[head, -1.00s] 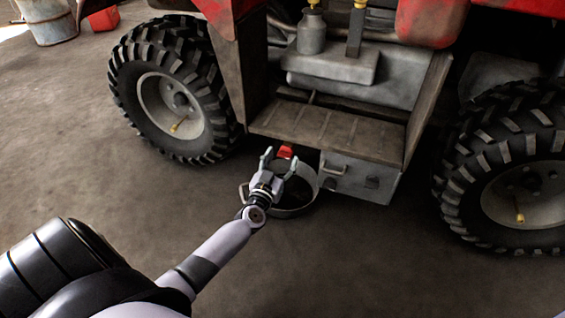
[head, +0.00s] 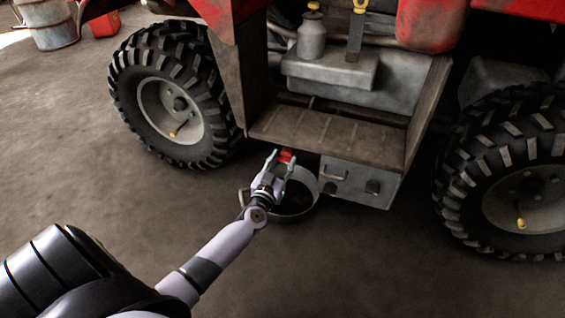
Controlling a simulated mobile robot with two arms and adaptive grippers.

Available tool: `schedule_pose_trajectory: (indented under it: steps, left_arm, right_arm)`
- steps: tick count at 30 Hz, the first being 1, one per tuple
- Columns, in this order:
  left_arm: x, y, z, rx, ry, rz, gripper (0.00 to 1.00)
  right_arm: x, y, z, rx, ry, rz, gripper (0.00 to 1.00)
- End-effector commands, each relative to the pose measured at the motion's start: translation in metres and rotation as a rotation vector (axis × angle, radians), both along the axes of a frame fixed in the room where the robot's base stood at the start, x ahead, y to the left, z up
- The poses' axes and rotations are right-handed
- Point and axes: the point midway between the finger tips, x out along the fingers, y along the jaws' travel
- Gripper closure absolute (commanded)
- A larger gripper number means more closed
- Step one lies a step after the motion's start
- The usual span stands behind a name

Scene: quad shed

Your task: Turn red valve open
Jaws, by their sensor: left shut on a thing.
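The red valve (head: 286,157) shows as a small red piece under the front edge of the quad's footboard. My left gripper (head: 281,158) reaches up to it from below left, with its fingers on the two sides of the red piece, shut on it. The fingers and the footboard hide part of the valve, and its exact turn angle is hard to tell. My right gripper is not in view.
A round pan (head: 296,208) stands on the floor below the valve. A grey metal box (head: 353,183) with a handle hangs right of it. The footboard (head: 330,135) is just above. Tyres (head: 128,95) flank both sides.

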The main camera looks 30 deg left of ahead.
Motion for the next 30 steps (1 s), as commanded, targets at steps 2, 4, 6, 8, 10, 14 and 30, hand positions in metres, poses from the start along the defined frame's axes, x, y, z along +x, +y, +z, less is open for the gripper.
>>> schedule_pose_trajectory:
  steps: [2, 4, 6, 8, 10, 14, 30]
  left_arm:
    - [0.0, 0.0, 0.0, 0.0, 0.0, 0.0, 0.85]
    - [0.0, 0.0, 0.0, 0.0, 0.0, 0.0, 0.89]
    - [0.0, 0.0, 0.0, 0.0, 0.0, 0.0, 0.91]
    - [0.0, 0.0, 0.0, -0.001, 0.0, 0.0, 0.91]
    - [0.0, 0.0, 0.0, -0.006, 0.0, 0.0, 0.91]
    - [0.0, 0.0, 0.0, -0.034, -0.007, 0.0, 0.91]
    - [-0.001, 0.001, 0.0, -0.428, -0.101, 0.0, 0.91]
  right_arm:
    - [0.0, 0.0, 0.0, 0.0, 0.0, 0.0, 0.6]
    - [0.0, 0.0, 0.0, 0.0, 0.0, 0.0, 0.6]
    - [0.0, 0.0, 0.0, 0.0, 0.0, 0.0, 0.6]
    - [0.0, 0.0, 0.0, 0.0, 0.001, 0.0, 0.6]
    - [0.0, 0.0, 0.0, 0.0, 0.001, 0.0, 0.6]
    - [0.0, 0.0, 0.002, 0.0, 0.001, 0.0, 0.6]
    - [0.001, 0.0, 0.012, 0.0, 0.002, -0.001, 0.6]
